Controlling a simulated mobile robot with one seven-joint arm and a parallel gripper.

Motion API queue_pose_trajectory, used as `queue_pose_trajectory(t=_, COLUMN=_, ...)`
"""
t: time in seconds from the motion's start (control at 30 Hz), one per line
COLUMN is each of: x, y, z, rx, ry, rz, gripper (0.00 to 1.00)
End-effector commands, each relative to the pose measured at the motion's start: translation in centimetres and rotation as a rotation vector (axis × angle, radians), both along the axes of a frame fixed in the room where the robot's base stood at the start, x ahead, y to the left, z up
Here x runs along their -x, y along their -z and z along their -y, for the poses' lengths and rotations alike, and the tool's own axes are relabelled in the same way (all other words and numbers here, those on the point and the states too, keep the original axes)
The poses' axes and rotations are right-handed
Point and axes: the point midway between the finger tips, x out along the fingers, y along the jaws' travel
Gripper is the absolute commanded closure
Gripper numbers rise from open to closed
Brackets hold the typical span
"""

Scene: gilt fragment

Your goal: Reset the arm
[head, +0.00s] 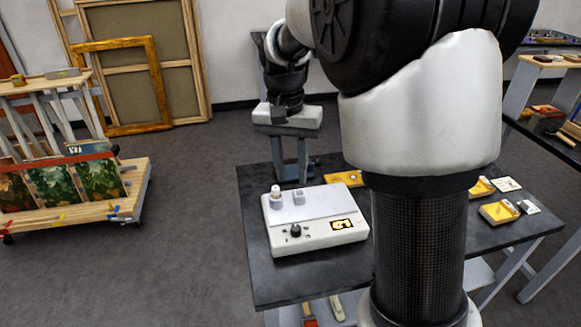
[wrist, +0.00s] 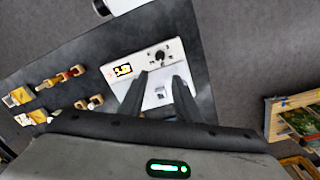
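My gripper (head: 291,178) hangs fingers down at the far side of the dark table in the head view. In the wrist view its two grey fingers (wrist: 162,76) stand apart with a gap and nothing between them, so it is open and empty. A white box device (head: 315,220) with knobs and a small lit display sits on the table, nearer the head camera than my gripper. In the wrist view the device (wrist: 124,88) shows behind and between the fingers; I see no contact. My large arm link hides part of the table in the head view.
The dark table (head: 270,282) also holds yellow blocks (head: 499,212) and small pale pieces on its right side. A wooden cart (head: 125,190) with paintings stands at the left. Framed panels (head: 150,70) lean on the back wall. Shelving with items is at the right. Grey floor lies open left of the table.

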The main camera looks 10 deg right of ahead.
Motion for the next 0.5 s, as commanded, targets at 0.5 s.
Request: queue_pose_trajectory(t=0.5, x=10.1, y=-10.5, z=0.7, rx=-0.048, ry=-0.239, rz=0.245, gripper=0.7)
